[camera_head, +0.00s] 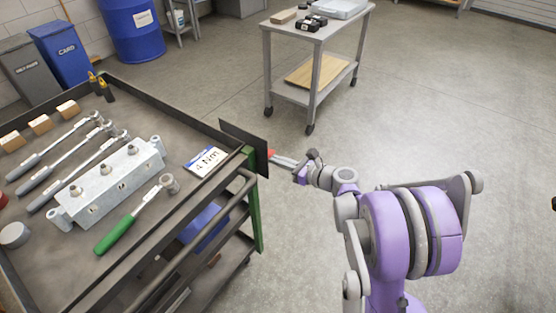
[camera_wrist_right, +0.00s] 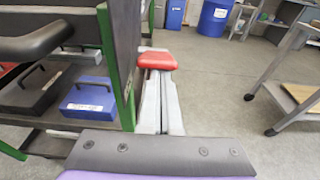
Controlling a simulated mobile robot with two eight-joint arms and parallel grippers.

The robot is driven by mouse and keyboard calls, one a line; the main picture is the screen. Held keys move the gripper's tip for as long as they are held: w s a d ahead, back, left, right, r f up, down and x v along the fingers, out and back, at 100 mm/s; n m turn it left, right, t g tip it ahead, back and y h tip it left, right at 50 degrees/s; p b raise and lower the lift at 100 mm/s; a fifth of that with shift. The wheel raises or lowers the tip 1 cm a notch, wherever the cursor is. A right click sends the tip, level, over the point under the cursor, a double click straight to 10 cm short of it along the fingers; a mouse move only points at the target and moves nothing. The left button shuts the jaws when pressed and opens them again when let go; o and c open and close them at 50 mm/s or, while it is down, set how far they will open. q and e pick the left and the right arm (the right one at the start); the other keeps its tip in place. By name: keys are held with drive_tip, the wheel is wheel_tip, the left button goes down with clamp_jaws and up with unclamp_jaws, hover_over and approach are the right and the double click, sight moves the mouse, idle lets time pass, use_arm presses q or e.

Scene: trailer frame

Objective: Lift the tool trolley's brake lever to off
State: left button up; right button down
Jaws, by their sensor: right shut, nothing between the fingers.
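The tool trolley (camera_head: 180,118) stands at the left, with a dark top and green corner posts. The brake lever's red end (camera_head: 270,153) shows by a dark upright plate (camera_head: 243,143) at the trolley's right end. In the right wrist view the red end (camera_wrist_right: 156,60) sits right at my fingertips. The rest of the lever is hidden, and I cannot tell whether the fingers touch it. My right gripper (camera_head: 278,159) is shut and empty, reaching left towards the plate; its pale fingers (camera_wrist_right: 155,80) lie together in the wrist view. My left gripper is not in view.
On the trolley top lie wrenches (camera_head: 85,155), a metal block (camera_head: 110,183), a green-handled tool (camera_head: 118,232) and a "4 Nm" card (camera_head: 206,161). A blue case (camera_wrist_right: 90,100) is on a lower shelf. A grey cart (camera_head: 316,35) stands behind.

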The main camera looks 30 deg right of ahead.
sight(260, 151)
drive_tip(key=w+r+g+h+p, duration=0.1)
drive_tip(key=r+g+p, duration=0.1)
drive_tip(key=w+a+r+g+p, duration=0.1)
drive_tip(key=r+g+p, duration=0.1)
drive_tip(key=r+p, duration=0.1)
drive_tip(key=w+r+g+h+p, duration=0.1)
drive_tip(key=w+r+g+p, duration=0.1)
drive_tip(key=p, duration=0.1)
drive_tip(key=shift+w+a+r+h, duration=0.1)
drive_tip(key=shift+a+r+h, duration=0.2)
drive_tip(key=shift+a+r, duration=0.1)
drive_tip(key=shift+w+a+r+g+h+p, duration=0.2)
drive_tip(key=shift+w+g+p, duration=0.1)
drive_tip(key=shift+w+g, duration=0.15)
drive_tip(key=shift+w+a+r+g+h+p, duration=0.1)
drive_tip(key=shift+w+r+g+p, duration=0.15)
drive_tip(key=shift+g, duration=0.3)
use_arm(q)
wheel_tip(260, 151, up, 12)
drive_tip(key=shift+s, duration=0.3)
use_arm(e)
drive_tip(key=shift+w+a+r, duration=0.15)
drive_tip(key=shift+w+r, duration=0.05)
drive_tip(key=shift+w, duration=0.3)
